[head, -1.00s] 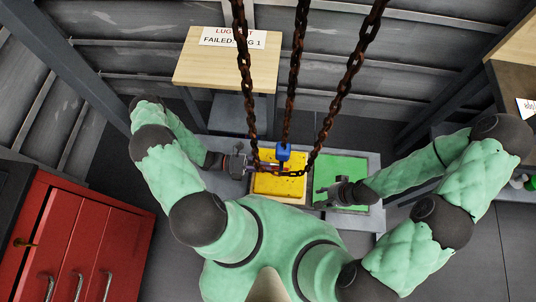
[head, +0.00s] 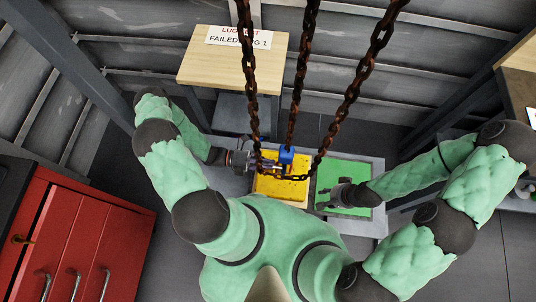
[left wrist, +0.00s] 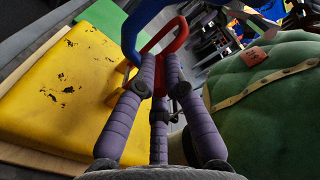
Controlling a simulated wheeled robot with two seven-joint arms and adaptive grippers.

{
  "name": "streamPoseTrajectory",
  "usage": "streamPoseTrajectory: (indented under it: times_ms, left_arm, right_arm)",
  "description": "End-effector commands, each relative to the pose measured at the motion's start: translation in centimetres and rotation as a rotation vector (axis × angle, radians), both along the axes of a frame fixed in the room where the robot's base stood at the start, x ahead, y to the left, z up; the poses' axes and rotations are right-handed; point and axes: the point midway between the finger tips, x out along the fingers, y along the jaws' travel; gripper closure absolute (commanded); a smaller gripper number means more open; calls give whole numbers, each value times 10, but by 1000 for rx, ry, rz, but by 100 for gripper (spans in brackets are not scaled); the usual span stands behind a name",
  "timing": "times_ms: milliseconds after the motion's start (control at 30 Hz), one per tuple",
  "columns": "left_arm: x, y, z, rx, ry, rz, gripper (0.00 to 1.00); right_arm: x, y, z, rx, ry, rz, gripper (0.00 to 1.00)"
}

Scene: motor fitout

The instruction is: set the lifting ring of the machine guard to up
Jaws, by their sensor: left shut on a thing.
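The machine guard is a worn yellow slab (head: 284,189) on the grey bench, below the chains; it also shows in the left wrist view (left wrist: 60,85). A red ring (left wrist: 172,36) stands at the guard's edge, beside a blue loop (left wrist: 133,35). My left gripper (head: 262,163) is at the guard's upper left; in the wrist view its purple fingers (left wrist: 158,70) are closed on the red ring, hiding its lower part. The blue piece (head: 286,154) hangs just right of it. My right gripper (head: 330,199) is over the green panel; its fingers are too small to read.
Rusty chains (head: 301,60) hang in front of the guard. A green panel (head: 345,175) lies right of it on the grey bench (head: 372,225). A wooden table (head: 225,70) with a sign stands behind. A red drawer cabinet (head: 85,240) is at the left.

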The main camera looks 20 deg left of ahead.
Motion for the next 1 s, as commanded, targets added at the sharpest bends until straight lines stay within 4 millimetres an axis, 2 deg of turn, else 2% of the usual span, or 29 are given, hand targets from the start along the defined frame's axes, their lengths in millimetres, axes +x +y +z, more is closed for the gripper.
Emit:
streamPoseTrajectory:
  times_ms: [100, 133, 200, 533, 667, 1000]
  left_arm:
    - [1, 1, 0, 2, -1, 2, 100]
    - [1, 1, 0, 2, -1, 2, 80]
    - [1, 1, 0, 2, -2, 2, 64]
    - [0, 1, 1, 1, -2, 1, 64]
    - [1, 1, 7, 3, -2, 1, 64]
    - [1, 1, 56, 3, -3, 0, 64]
  right_arm:
    - [0, 0, 0, 0, 0, 0, 60]
    - [0, 0, 0, 0, 0, 0, 60]
    - [0, 0, 0, 0, 0, 0, 60]
    - [0, 0, 0, 0, 0, 0, 60]
    - [0, 0, 0, 0, 0, 0, 60]
    - [0, 0, 0, 0, 0, 0, 60]
